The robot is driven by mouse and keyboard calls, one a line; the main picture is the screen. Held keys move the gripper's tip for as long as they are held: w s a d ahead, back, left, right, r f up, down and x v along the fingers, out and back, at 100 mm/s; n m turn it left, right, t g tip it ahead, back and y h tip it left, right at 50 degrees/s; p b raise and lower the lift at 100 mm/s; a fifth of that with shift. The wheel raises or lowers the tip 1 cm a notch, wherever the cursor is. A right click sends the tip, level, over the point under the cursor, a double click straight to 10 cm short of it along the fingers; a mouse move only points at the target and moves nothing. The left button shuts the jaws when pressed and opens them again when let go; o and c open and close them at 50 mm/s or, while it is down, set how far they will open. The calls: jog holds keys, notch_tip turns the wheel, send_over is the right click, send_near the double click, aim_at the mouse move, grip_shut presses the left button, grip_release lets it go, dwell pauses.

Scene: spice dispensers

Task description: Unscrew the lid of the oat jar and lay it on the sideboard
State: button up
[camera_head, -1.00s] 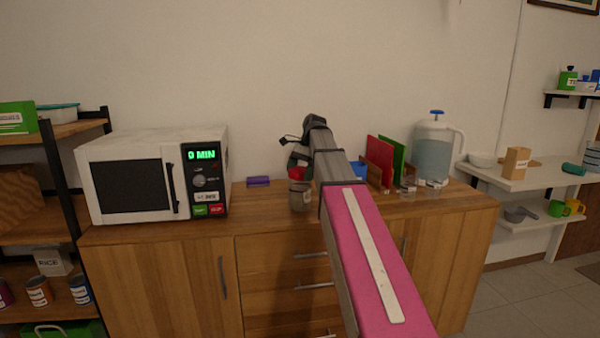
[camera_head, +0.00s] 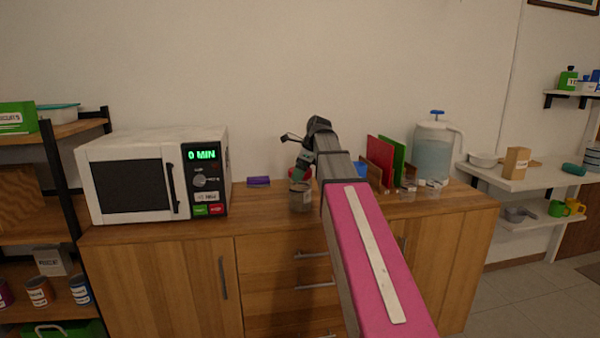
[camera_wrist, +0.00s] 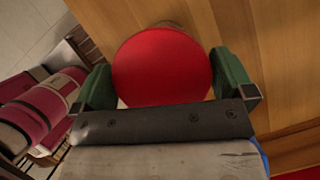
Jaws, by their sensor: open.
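The oat jar (camera_head: 300,199) is a clear, greyish jar standing on the sideboard (camera_head: 262,218), right of the microwave. Its lid (camera_wrist: 162,66) is a red disc that fills the middle of the wrist view. In the head view only slivers of red show around my gripper (camera_head: 301,172), which is over the top of the jar. In the wrist view my gripper's green fingers stand open on either side of the lid. The lid is between them. I cannot tell how tightly the lid sits on the jar; its lower side is hidden.
The microwave (camera_head: 150,175) stands left of the jar. A purple item (camera_head: 258,181) lies behind it. Red and green boards (camera_head: 381,160) and a water dispenser (camera_head: 433,153) are to the right.

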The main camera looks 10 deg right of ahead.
jog(key=m+t, duration=0.1)
jog(key=m, duration=0.2)
jog(key=m+h, duration=0.1)
jog(key=m, duration=0.2)
jog(key=shift+t, duration=0.4)
jog(key=m+h, duration=0.1)
jog(key=m, duration=0.1)
jog(key=m+h, duration=0.1)
jog(key=m, duration=0.2)
jog(key=shift+m+t, duration=0.3)
jog(key=shift+t, duration=0.1)
jog(key=c, duration=0.6)
